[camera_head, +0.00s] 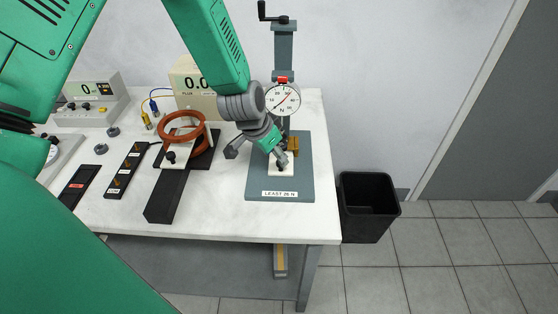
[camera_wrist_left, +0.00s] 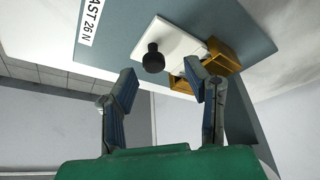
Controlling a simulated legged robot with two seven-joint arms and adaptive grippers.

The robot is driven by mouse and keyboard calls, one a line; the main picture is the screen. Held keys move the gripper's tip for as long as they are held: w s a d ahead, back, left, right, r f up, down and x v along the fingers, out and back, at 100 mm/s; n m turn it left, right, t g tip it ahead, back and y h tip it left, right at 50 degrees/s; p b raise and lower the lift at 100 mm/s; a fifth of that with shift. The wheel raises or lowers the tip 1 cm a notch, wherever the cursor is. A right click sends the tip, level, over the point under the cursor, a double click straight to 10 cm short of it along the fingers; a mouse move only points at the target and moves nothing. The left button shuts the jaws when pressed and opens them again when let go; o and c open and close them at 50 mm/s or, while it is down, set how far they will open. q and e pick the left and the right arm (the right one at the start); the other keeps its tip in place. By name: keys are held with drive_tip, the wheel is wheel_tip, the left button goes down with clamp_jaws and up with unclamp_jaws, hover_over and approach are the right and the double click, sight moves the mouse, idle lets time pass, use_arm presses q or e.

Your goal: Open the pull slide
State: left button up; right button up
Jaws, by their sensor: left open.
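The pull slide (camera_head: 281,170) is a small white plate with a dark round knob. It lies on the blue-grey base plate (camera_head: 256,186) of the force-gauge stand, above a label reading "LEAST 26 N". A brass-coloured block (camera_head: 293,146) sits at its back. In the left wrist view the slide (camera_wrist_left: 176,40) and its black knob (camera_wrist_left: 153,58) show clearly, with the brass block (camera_wrist_left: 226,53) beside them. My left gripper (camera_head: 257,158) is open over the base plate. In the wrist view its fingertips (camera_wrist_left: 160,84) stand either side of the knob's line, with no visible grip on it. My right gripper is not in view.
A round dial gauge (camera_head: 283,99) stands close behind the gripper. A copper coil (camera_head: 183,132) and a black bar (camera_head: 165,195) lie left of the base plate. A black bin (camera_head: 368,207) stands on the floor at the table's right. The table's front right corner is clear.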

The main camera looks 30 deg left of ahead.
use_arm(q)
drive_tip(key=shift+w+f, duration=0.2)
drive_tip(key=shift+f, duration=0.5)
drive_tip(key=shift+w+d+f, duration=0.1)
drive_tip(key=shift+d+f, duration=0.1)
drive_tip(key=shift+f, duration=0.05)
drive_tip(key=shift+w+d+f, duration=0.1)
drive_tip(key=shift+d+f, duration=0.1)
drive_tip(key=shift+w+d+f, duration=0.1)
drive_tip(key=shift+d, duration=0.25)
drive_tip(key=shift+a, duration=0.3)
clamp_jaws()
drive_tip(key=shift+a, duration=0.1)
drive_tip(key=shift+f, duration=0.1)
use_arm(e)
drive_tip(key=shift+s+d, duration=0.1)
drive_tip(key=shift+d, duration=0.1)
